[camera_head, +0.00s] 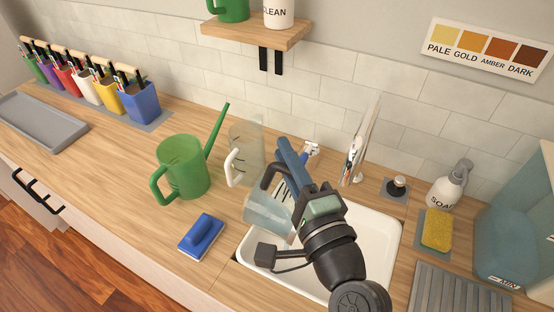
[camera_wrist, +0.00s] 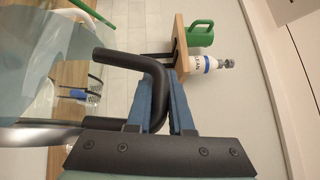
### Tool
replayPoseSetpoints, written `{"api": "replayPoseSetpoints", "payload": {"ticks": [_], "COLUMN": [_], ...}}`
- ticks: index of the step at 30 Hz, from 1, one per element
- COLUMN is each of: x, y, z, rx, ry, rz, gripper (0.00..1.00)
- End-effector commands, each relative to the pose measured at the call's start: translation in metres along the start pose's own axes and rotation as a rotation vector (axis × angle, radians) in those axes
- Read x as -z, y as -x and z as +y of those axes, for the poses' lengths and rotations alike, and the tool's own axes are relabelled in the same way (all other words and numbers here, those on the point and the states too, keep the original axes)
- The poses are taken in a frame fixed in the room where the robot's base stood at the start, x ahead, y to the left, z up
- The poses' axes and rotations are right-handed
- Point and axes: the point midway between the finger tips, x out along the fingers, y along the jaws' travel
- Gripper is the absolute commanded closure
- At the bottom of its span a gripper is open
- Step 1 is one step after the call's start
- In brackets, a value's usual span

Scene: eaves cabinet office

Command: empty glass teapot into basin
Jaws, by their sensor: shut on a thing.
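My gripper (camera_head: 288,158) is shut on the black handle of the glass teapot (camera_head: 267,214). The teapot's clear, bluish body hangs below my gripper over the left part of the white basin (camera_head: 389,246). It looks tilted, but its spout and any liquid in it cannot be made out. In the wrist view, the black handle passes between the blue fingers of my gripper (camera_wrist: 165,95), and the clear teapot body (camera_wrist: 45,45) fills the upper left. My wrist hides part of the basin.
A green watering can (camera_head: 184,169) and a clear jug (camera_head: 244,155) stand left of the basin. The tap (camera_head: 362,145) stands behind the basin. A yellow sponge (camera_head: 436,229) and soap bottle (camera_head: 447,188) are at right.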

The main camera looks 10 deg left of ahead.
Motion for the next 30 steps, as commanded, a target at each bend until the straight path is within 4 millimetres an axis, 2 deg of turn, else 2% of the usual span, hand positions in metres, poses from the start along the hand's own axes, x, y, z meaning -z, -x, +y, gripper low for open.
{"api": "replayPoseSetpoints", "payload": {"ticks": [30], "x": [0.034], "y": [0.034], "z": [-0.008], "rx": [0.161], "ry": [-0.156], "rz": [-0.007], "gripper": [1.00]}}
